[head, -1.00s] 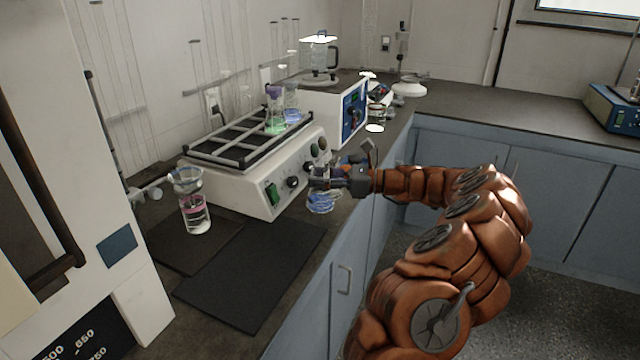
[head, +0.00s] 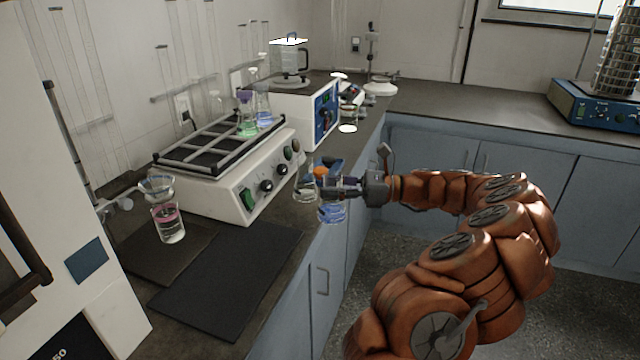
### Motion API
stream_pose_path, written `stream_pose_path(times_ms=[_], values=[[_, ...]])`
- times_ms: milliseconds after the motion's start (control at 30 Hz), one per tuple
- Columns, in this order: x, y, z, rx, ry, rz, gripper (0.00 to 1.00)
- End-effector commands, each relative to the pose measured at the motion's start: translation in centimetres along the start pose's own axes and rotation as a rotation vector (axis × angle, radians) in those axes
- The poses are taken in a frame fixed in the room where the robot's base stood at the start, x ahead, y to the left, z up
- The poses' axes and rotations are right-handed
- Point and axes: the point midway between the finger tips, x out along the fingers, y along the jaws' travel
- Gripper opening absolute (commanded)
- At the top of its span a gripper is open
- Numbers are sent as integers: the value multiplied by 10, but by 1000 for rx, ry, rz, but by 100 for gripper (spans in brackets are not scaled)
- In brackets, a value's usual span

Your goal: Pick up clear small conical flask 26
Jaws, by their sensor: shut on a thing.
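My gripper (head: 332,187) is shut on a small clear conical flask with blue liquid (head: 331,212). The flask hangs roughly upright below the fingers, by the counter's front edge; its neck is hidden by the fingers. I cannot read a number on it. A second clear flask (head: 303,190) with little or no colour stands on the counter just left of the gripper, close to the fingertips. Whether they touch is not clear.
A white shaker (head: 212,198) with green, blue and purple glassware on its rack stands to the left. A blue-fronted device (head: 325,115) stands behind. Open floor lies right of the counter.

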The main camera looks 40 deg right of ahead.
Motion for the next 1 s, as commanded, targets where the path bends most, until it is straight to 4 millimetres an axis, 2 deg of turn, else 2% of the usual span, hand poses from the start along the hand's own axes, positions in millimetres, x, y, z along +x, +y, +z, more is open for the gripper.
stream_pose_path(times_ms=[200,500,767,1000], values=[[-19,10,3,-1,-2,0,0],[-37,19,5,-1,-2,-2,0],[-45,24,8,-1,-1,-1,0],[-48,25,26,-1,-1,0,0]])
